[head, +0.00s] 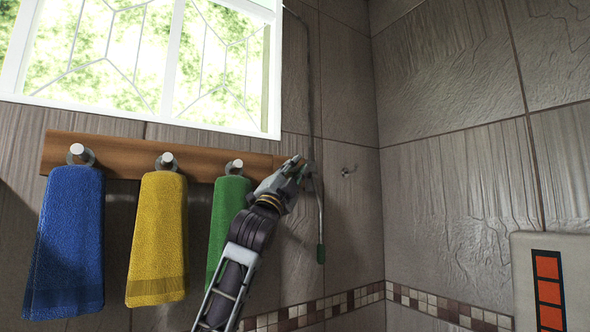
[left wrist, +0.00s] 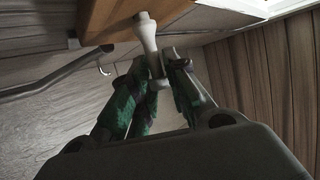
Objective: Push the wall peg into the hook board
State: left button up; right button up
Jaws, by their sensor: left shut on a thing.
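The wooden hook board (head: 130,160) is fixed to the tiled wall below the window, and its edge also shows in the left wrist view (left wrist: 105,22). My left gripper (head: 299,168) is at the board's right end. In the left wrist view its green-padded fingers (left wrist: 158,75) are shut on the pale wall peg (left wrist: 148,38). The peg's far end overlaps the board's wood; I cannot tell how deep it sits, or whether it is in a hole. In the head view the gripper hides the peg. My right gripper is not in view.
Blue (head: 65,240), yellow (head: 157,240) and green (head: 228,225) towels hang from pegs on the board, the green one close to my left arm. A thin metal pipe (head: 314,90) runs down the wall beside the gripper.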

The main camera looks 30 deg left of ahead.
pick_arm(q)
jog(key=shift+w+a, duration=0.2)
jog(key=shift+a, duration=0.15)
jog(key=o, duration=0.8)
jog(key=shift+s+d, duration=0.1)
jog(key=shift+d, duration=0.05)
jog(key=shift+s+d+b, duration=0.4)
jog(key=shift+s+d, duration=0.35)
jog(key=shift+d, duration=0.55)
jog(key=shift+s+d+b, duration=0.45)
jog(key=shift+s+d, duration=0.25)
jog(key=shift+d, duration=0.6)
jog(key=shift+s+d+b, duration=0.4)
jog(key=shift+s+d, duration=0.35)
jog(key=shift+d, duration=0.55)
